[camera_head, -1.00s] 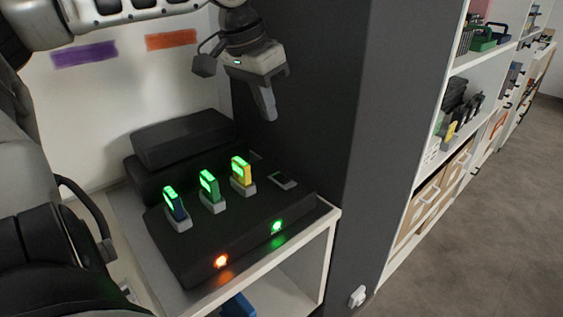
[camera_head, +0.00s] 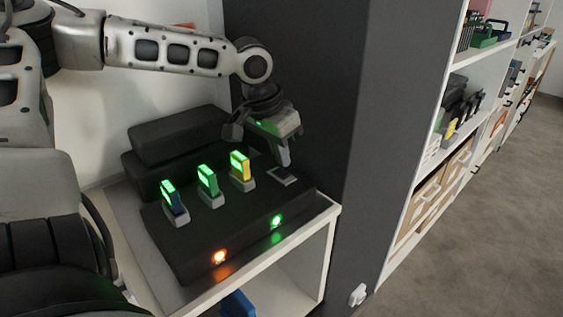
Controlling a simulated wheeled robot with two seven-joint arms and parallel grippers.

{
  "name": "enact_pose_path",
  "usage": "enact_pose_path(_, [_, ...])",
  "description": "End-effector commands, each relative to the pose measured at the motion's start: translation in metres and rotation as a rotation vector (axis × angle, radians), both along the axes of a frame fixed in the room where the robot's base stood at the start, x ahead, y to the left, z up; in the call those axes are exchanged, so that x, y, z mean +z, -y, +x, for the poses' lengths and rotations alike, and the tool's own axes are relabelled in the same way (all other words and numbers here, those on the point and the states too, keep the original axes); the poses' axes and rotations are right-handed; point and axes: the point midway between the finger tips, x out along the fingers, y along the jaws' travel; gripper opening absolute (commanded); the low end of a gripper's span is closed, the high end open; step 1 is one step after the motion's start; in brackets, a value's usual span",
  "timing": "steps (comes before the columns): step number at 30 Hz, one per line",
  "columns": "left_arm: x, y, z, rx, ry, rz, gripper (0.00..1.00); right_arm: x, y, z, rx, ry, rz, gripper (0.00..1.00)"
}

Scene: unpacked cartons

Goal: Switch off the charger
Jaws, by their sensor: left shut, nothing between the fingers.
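The charger (camera_head: 226,232) is a black box on a white shelf unit. An empty slot (camera_head: 283,177) is at the right. An orange light (camera_head: 219,257) and a green light (camera_head: 277,221) glow on the front face. My left gripper (camera_head: 285,159) is shut and empty, pointing down just above the empty slot; whether it touches cannot be told. My right gripper is not in view.
Black boxes (camera_head: 178,139) are stacked behind the charger. A dark grey pillar (camera_head: 345,130) stands right behind my left gripper. The white shelf edge (camera_head: 327,225) borders the charger. Shelves (camera_head: 447,150) with goods line the right, beside open floor (camera_head: 500,230).

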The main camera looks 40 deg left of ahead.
Motion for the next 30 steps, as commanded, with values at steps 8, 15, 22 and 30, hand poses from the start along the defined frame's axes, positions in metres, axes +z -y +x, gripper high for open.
enact_pose_path(8, [-0.017,0.002,0.000,0.000,0.001,0.000,0.00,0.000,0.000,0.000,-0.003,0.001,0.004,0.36])
enact_pose_path(15, [-0.017,0.002,0.000,0.000,0.001,0.001,0.00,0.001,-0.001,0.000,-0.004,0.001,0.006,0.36])
enact_pose_path(22, [-0.022,0.004,0.000,0.002,0.000,0.002,0.00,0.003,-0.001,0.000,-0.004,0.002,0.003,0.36])
enact_pose_path(30, [-0.021,0.001,-0.001,0.002,-0.002,0.000,0.00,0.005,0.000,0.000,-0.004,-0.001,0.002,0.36])
